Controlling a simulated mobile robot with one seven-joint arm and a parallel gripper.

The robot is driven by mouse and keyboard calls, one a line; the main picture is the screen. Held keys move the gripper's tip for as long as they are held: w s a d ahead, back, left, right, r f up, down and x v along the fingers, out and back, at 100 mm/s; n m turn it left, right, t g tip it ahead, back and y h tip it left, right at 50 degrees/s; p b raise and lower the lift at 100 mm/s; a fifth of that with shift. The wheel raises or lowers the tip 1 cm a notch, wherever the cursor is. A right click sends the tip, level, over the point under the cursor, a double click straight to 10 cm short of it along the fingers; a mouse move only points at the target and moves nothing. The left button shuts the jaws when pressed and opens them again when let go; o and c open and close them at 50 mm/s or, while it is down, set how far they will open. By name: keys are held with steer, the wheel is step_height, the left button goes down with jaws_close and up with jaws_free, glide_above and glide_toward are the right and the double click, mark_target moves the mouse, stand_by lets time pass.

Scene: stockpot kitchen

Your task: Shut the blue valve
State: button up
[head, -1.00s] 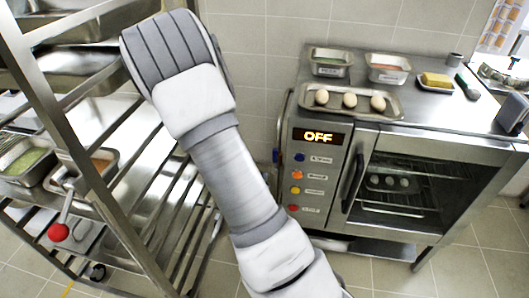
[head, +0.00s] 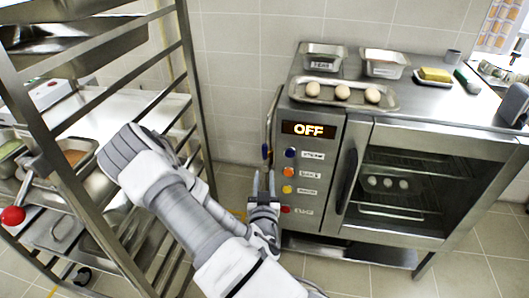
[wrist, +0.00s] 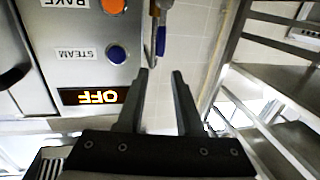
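The blue valve (head: 267,152) is a small blue handle on the thin metal pipe along the oven's left side. In the wrist view the blue handle (wrist: 160,46) lies just beyond my fingertips, roughly in line with the gap between them, and appears to run along the pipe. My gripper (head: 263,178) points up toward the valve from just below it. In the wrist view my gripper (wrist: 160,75) is open with nothing between its fingers. No contact with the handle shows.
The oven (head: 345,119) stands right of the valve, its display reading OFF. Its blue steam button (head: 290,153) is close to the handle. A metal rack (head: 190,90) with trays stands left of my arm. An egg tray (head: 325,101) and containers sit on the oven.

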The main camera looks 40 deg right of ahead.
mark_target(265, 150)
steer(key=b+x, duration=0.1)
steer(key=x, duration=1.3)
steer(key=shift+w+d, duration=0.1)
jaws_close()
stand_by(0.8)
